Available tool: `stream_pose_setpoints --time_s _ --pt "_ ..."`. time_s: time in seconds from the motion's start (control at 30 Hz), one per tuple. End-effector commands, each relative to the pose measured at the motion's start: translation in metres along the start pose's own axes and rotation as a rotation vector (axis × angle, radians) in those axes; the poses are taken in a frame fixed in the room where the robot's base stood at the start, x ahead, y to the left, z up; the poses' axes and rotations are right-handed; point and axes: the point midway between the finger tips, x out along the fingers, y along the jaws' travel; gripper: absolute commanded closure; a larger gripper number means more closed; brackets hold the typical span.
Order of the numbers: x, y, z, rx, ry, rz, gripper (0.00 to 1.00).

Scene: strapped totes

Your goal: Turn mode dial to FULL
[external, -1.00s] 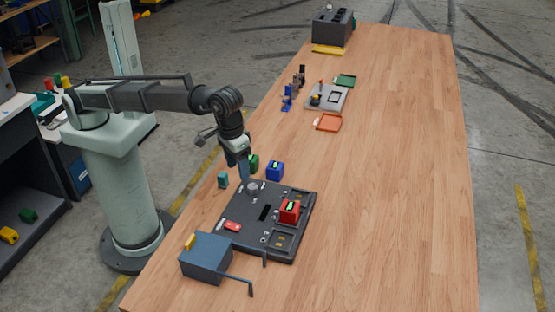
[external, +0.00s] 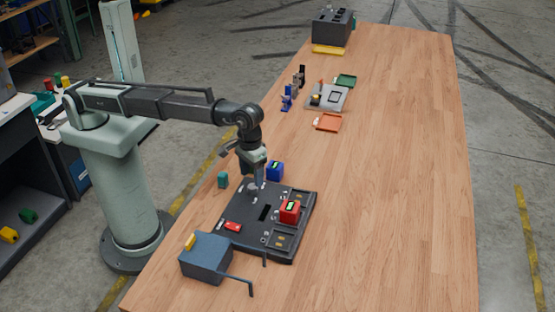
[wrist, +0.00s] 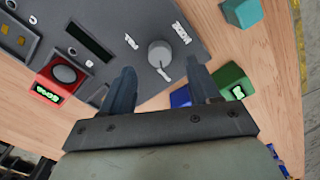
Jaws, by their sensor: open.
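The mode dial (wrist: 159,54) is a grey round knob on the dark panel (wrist: 95,12), with a white pointer mark toward my gripper in the wrist view. Two small white labels flank it; their words are too small to read surely. In the external view the dial (external: 252,188) sits near the panel's far left corner. My gripper (wrist: 161,78) is open and empty, its fingers spread to either side of the dial's line in the wrist view. In the external view my gripper (external: 259,184) is low over the panel beside the dial. I cannot tell whether it touches.
A red block (external: 290,211) with a green display sits on the panel. A blue block (external: 275,171), a teal block (external: 223,180) and a green block (wrist: 232,80) stand close by. A blue-grey box (external: 206,257) is at the near end. The table's right side is clear.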

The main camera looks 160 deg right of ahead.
Motion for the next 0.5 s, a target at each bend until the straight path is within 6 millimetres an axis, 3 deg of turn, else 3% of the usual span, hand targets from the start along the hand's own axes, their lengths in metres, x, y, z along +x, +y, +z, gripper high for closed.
stream_pose_setpoints --time_s 0.2,0.5 --pt "0.03 0.0 0.0 0.0 0.0 -0.001 0.39" --pt "0.046 0.0 0.0 0.0 0.0 0.001 0.39"
